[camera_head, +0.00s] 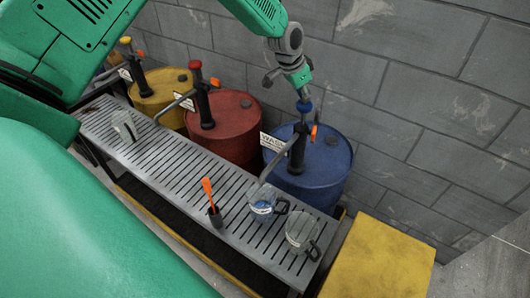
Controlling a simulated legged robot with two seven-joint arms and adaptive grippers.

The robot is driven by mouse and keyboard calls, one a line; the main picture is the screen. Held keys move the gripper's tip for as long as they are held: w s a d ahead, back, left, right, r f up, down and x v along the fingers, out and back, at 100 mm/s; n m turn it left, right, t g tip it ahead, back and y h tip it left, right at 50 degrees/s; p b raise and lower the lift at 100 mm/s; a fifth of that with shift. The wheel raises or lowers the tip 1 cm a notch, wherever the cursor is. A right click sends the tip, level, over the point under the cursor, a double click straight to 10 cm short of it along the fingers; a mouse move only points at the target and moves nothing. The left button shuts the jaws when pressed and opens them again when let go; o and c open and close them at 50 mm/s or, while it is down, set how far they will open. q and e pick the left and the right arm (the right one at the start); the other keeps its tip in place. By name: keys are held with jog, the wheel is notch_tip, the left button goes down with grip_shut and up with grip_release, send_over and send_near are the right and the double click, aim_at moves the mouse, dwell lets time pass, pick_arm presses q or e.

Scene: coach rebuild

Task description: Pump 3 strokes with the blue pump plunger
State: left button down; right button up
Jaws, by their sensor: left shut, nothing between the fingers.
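The blue pump (298,150) stands on top of the blue drum (330,165), with its blue plunger knob (304,106) at the top of a rod. My left gripper (303,92) comes down from above, shut and empty, with its fingertips right over the knob. It looks to be touching the knob or very close; I cannot tell which. A clear jug (263,204) with something blue inside stands on the slatted bench (190,168) near the end of the blue pump's spout. My right gripper is not in view.
A red drum (235,125) and a yellow drum (160,90) with similar pumps stand to the left. A grey block wall (420,100) stands close behind.

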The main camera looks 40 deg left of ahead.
aim_at(300, 105)
pick_arm(q)
jog(key=shift+s+f+b, duration=0.1)
jog(key=shift+f+b, duration=1.25)
jog(key=shift+f, duration=1.05)
jog(key=shift+f+b, duration=0.4)
jog(key=shift+f, duration=0.35)
jog(key=shift+r+p, duration=1.8)
jog(key=shift+r, duration=1)
jog(key=shift+r+p, duration=0.6)
jog(key=shift+r, duration=0.65)
jog(key=shift+r, duration=0.1)
notch_tip(300, 105, up, 6)
jog(key=shift+f, duration=0.1)
